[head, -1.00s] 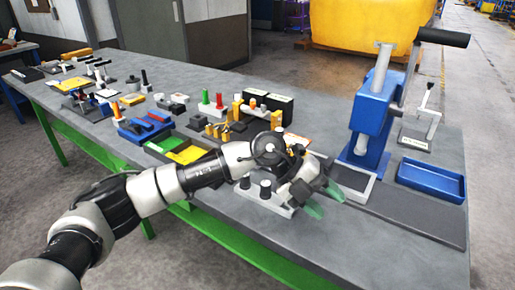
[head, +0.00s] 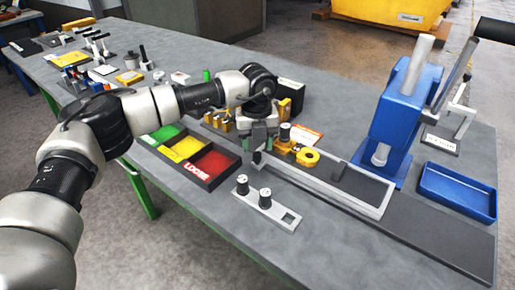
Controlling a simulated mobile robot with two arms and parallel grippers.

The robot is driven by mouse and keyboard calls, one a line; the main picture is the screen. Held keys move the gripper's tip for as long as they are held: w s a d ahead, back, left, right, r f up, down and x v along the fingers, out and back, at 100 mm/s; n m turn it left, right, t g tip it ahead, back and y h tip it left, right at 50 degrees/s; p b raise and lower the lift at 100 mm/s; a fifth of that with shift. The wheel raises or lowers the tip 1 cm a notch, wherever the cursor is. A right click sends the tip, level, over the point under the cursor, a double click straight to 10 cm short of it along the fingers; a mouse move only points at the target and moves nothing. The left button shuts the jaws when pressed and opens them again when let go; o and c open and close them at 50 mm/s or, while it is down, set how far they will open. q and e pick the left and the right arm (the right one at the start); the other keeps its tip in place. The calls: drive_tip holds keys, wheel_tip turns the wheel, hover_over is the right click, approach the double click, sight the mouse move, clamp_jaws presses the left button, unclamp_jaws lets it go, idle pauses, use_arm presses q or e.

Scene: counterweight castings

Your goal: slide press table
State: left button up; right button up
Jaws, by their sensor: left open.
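A dark flat plate (head: 357,184) lies in the track in front of the press. My left gripper (head: 258,146) is open and points down over the track, just left of the yellow fixture. Whether a fingertip touches anything there is unclear. My right gripper is out of view.
A three-part tray (head: 208,165) in green, yellow and red lies left of the track. A blue tray (head: 458,190) sits at the right.

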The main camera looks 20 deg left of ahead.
sight(257, 153)
use_arm(q)
drive_tip(key=shift+s+f, duration=0.1)
drive_tip(key=shift+f, duration=1.4)
clamp_jaws()
